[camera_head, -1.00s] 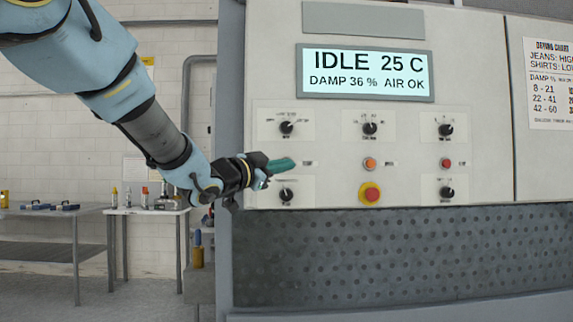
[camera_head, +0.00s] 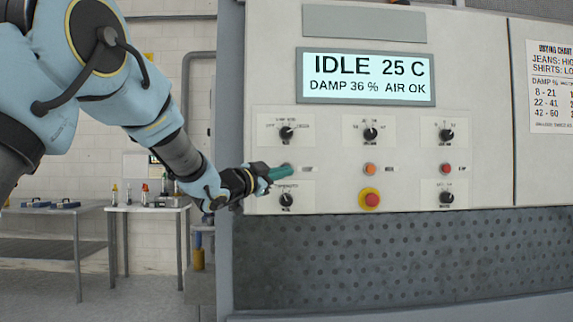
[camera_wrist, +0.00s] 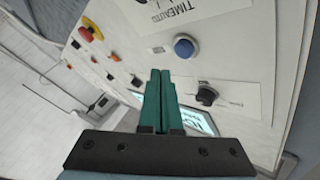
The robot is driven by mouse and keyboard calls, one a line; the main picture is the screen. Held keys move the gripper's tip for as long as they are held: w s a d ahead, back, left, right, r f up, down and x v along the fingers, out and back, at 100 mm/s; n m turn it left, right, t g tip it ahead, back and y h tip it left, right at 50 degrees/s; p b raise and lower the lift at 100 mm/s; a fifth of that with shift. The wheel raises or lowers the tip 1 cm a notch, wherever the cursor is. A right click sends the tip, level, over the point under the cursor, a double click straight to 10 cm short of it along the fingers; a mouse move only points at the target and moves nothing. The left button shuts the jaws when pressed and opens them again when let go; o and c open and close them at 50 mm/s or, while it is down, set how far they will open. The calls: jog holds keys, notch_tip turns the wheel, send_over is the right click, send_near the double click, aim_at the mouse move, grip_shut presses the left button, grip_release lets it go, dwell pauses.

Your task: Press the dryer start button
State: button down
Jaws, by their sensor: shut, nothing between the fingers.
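The control panel (camera_head: 330,190) carries a row of buttons between two rows of knobs. A blue button (camera_wrist: 184,47) shows in the wrist view, between two black knobs; it is the left button of the row. In the head view my fingertips cover most of that spot. My gripper (camera_head: 290,170) has green fingers, shut and empty, and points at the panel there. In the wrist view the shut fingertips (camera_wrist: 160,72) lie just short of and left of the blue button. I cannot tell whether they touch the panel. The small button labels are too blurred to read.
The display (camera_head: 365,77) reads IDLE 25 C, DAMP 36 %, AIR OK. An orange button (camera_head: 370,169), a red button (camera_head: 445,169) and a red-yellow emergency button (camera_head: 369,199) sit to the right. Knobs (camera_head: 286,133) stand out above and below the buttons.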

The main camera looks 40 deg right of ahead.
jog(key=shift+w+d, duration=0.65)
jog(key=shift+w, duration=0.15)
jog(key=shift+w, duration=0.15)
dwell(1.5)
jog(key=shift+w+d, duration=0.2)
jog(key=shift+d, duration=0.05)
jog(key=shift+w+d+p, duration=0.3)
jog(key=shift+w+p, duration=0.05)
jog(key=shift+p, duration=0.05)
dwell(0.8)
dwell(0.4)
jog(key=shift+s+a+b, duration=0.6)
jog(key=shift+s+b, duration=0.1)
jog(key=shift+s+a+b, duration=0.8)
jog(key=shift+s, duration=0.2)
jog(key=shift+s+a+b, duration=0.75)
jog(key=shift+s, duration=0.2)
